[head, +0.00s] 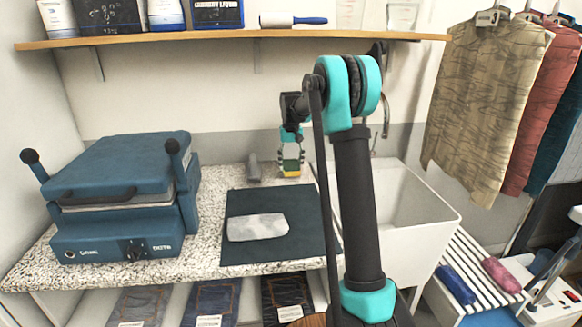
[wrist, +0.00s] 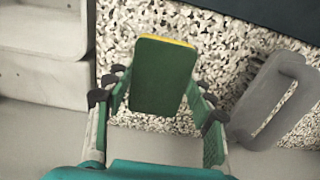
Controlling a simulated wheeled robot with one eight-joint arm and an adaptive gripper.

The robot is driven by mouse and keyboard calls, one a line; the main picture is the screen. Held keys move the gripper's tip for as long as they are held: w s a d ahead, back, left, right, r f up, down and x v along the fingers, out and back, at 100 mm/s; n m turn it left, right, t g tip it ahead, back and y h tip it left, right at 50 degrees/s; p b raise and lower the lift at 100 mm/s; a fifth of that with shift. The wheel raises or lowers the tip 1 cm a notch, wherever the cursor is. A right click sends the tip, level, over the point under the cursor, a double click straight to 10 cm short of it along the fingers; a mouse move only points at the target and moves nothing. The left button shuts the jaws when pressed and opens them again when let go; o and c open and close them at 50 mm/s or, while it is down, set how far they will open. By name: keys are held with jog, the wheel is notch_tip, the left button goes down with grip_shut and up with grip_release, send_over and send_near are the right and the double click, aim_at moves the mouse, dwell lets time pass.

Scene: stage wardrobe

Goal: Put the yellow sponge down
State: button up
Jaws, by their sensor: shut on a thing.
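The yellow sponge (head: 291,167) has a dark green face and hangs in my gripper (head: 291,150) at the back of the speckled counter (head: 212,200), near the sink. In the wrist view the sponge (wrist: 162,75) shows mostly its green face, with a thin yellow edge along the top and right. The fingers of my gripper (wrist: 160,102) lie on either side of it, shut on it. Speckled counter (wrist: 130,25) shows around the sponge. Whether its lower end touches the counter I cannot tell.
A grey handled object (wrist: 280,100) stands close beside the sponge. A dark mat (head: 235,255) bears a pale patterned cloth (head: 257,227). A blue press (head: 120,190) stands left, a white sink (head: 415,215) right. A wooden shelf (head: 230,41) hangs above.

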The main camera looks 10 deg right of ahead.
aim_at(291, 165)
jog(key=shift+f, duration=0.6)
jog(key=shift+f, duration=0.1)
jog(key=o, duration=1.4)
notch_tip(291, 165, up, 12)
jog(key=shift+r, duration=0.15)
jog(key=shift+s, duration=0.15)
